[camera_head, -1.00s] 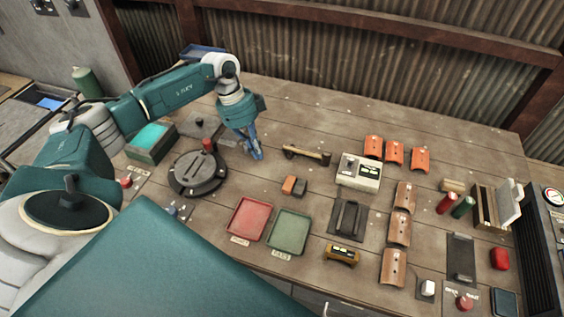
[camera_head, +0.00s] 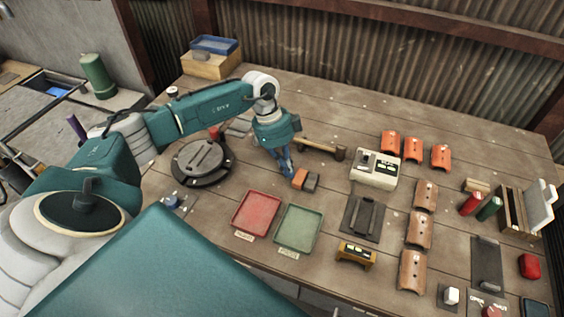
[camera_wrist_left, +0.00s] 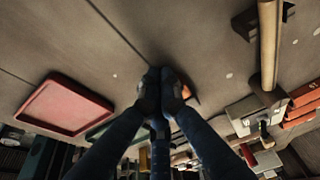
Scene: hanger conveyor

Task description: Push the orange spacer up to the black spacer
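The orange spacer (camera_head: 299,177) is a small block on the table, close beside the black spacer (camera_head: 311,182) on its right. From the head view I cannot tell whether the two touch or a thin gap is left. My left gripper (camera_head: 290,174) points down just left of the orange spacer, its tips at or very near its left side. In the left wrist view the fingertips (camera_wrist_left: 162,78) are together with nothing seen between them. A bit of the orange spacer (camera_wrist_left: 189,93) shows behind the fingers; the black spacer is hidden there. My right gripper is not in view.
A hammer (camera_head: 322,149) lies behind the spacers, and a grey device (camera_head: 374,169) stands to the right. A red tray (camera_head: 256,213) and a green tray (camera_head: 298,229) lie in front. A round dark fixture (camera_head: 202,162) stands to the left.

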